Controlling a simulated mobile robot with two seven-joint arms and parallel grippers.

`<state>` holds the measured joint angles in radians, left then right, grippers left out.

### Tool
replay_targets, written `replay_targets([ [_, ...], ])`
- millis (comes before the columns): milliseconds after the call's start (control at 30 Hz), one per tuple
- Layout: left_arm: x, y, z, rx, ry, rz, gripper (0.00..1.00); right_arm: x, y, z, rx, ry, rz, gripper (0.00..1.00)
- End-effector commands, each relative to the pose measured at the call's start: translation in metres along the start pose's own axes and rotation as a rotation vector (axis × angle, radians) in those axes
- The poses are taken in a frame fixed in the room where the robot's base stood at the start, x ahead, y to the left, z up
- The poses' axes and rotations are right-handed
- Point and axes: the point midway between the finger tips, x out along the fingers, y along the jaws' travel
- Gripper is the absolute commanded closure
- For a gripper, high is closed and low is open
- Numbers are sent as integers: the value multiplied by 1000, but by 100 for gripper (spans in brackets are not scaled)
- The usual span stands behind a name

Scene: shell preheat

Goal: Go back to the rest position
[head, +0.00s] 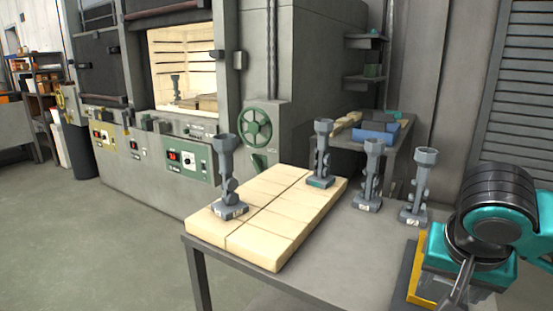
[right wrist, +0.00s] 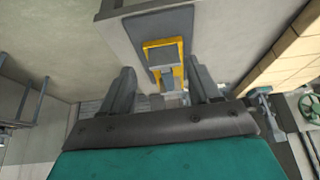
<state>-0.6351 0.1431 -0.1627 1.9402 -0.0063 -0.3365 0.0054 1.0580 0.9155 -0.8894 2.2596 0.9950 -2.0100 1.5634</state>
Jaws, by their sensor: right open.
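My right gripper (head: 458,292) is at the lower right of the head view, over the right end of the table. In the right wrist view its two fingers (right wrist: 163,88) stand wide apart with nothing gripped between them. Beyond them a yellow frame (right wrist: 150,52) lies on a dark grey mat (right wrist: 186,18); my arm partly hides the yellow frame (head: 418,285) in the head view. Grey shells with funnel tops stand upright: one (head: 226,180) at the front of the pale brick slab, one (head: 321,155) at its back. My left gripper is not in view.
Two more shells (head: 370,178) (head: 416,188) stand on the grey table (head: 340,235). The furnace (head: 250,70) is open at the back left, with a shell (head: 175,86) inside. A side shelf (head: 350,140) holds bricks and blue items. Floor at left is clear.

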Motion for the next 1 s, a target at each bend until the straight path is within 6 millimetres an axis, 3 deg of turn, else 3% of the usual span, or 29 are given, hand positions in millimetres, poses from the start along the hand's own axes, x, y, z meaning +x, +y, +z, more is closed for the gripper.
replay_targets([
  [33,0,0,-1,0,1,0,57,0,0,0,0,0,0,38],
  [267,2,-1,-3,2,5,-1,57,38,-56,31,-142,-60,-227,38],
  [600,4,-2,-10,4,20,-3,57,98,-128,87,-289,-16,-611,38],
  [800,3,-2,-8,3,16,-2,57,138,-136,119,-323,118,-733,38],
  [1000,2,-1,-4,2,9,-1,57,183,-108,160,-372,283,-716,38],
])
